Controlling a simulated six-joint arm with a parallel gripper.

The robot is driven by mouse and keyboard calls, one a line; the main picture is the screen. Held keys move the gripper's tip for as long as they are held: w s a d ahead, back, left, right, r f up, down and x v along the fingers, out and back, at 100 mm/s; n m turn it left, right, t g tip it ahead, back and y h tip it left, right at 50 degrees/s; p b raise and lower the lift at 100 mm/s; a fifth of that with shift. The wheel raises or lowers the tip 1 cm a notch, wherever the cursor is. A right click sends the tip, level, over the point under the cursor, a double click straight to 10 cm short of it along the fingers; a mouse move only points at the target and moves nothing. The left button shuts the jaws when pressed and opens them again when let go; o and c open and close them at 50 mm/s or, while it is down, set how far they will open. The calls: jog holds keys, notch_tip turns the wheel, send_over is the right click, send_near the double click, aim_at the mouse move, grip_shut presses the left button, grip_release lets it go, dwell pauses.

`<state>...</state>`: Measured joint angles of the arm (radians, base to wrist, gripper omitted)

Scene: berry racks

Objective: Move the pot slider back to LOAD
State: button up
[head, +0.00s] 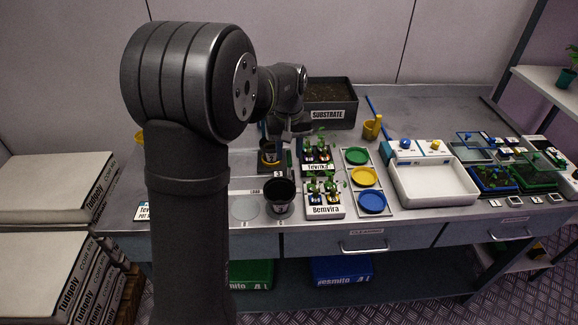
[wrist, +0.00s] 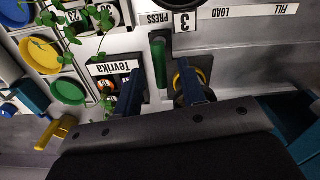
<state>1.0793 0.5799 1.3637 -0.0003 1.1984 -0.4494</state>
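My gripper (wrist: 163,98) is open in the wrist view, its two dark blue fingers apart. An upright green handle (wrist: 158,62) shows in the gap between them, slightly beyond the tips; I cannot tell whether they touch it. A dark round piece with a yellow ring (wrist: 177,80) is partly hidden behind the right finger; in the head view a yellow-rimmed container (head: 268,148) stands beside the gripper. A strip reads PRESS, LOAD and FILL (wrist: 232,12), upside down. A black pot (head: 279,196) stands in front. Which part is the slider is unclear.
The Tevrika tray (head: 318,167) and Bemvira tray (head: 325,211) with seedlings stand right of the gripper. A tray of green, yellow and blue dishes (head: 365,178) lies farther right. A substrate box (head: 330,92) stands behind. My arm hides much of the left bench.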

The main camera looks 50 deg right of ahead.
notch_tip(320, 180, down, 6)
jog(key=shift+f, duration=0.1)
jog(key=shift+c, duration=0.5)
grip_shut()
